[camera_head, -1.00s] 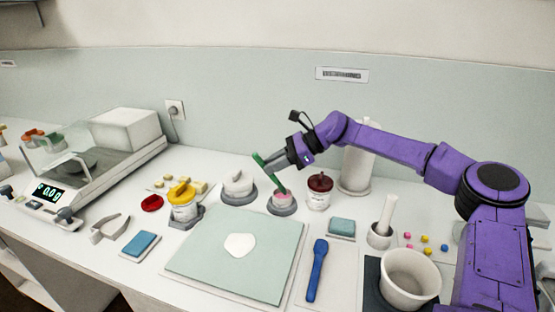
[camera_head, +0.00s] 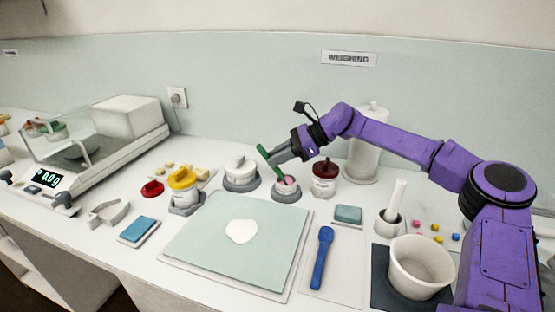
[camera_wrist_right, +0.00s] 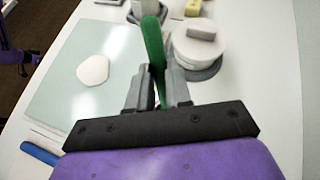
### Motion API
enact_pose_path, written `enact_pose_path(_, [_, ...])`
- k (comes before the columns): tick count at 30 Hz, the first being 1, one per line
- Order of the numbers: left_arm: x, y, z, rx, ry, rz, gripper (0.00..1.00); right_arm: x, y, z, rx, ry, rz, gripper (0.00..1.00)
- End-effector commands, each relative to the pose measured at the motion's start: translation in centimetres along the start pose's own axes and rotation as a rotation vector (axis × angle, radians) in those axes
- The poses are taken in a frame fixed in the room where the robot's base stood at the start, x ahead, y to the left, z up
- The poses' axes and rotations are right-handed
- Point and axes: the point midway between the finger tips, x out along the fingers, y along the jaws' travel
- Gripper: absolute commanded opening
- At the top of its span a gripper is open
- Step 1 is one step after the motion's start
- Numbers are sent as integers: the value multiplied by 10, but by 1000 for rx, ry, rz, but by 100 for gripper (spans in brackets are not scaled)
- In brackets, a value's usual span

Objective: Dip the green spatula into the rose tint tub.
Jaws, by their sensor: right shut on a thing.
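My right gripper (camera_head: 284,156) is shut on the green spatula (camera_head: 264,152), which is tilted, its top leaning left. Its lower end reaches down to the mouth of the rose tint tub (camera_head: 287,189), a small open tub with pink inside on a grey round base. I cannot tell how deep the lower end sits. In the right wrist view the spatula's green handle (camera_wrist_right: 152,45) rises between the fingers (camera_wrist_right: 156,88); its lower end and the rose tub are hidden there. My left gripper is not in view.
A white-lidded tub (camera_head: 240,172) stands close left of the rose tub, and a dark-red-lidded jar (camera_head: 324,181) close right. A yellow-lidded tub (camera_head: 183,184) is farther left. A pale green mat (camera_head: 200,245) with a white blob lies in front. A blue spatula (camera_head: 322,258) lies right of it.

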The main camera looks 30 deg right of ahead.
Motion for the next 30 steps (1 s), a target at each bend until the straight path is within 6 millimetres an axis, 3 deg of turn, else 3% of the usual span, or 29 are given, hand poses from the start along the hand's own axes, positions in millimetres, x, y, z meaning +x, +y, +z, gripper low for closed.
enact_pose_path(18, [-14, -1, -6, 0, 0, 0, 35, -28, -4, 46, 0, 0, 0, 0])
enact_pose_path(30, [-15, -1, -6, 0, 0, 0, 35, -30, -5, 50, 0, 0, 0, 0])
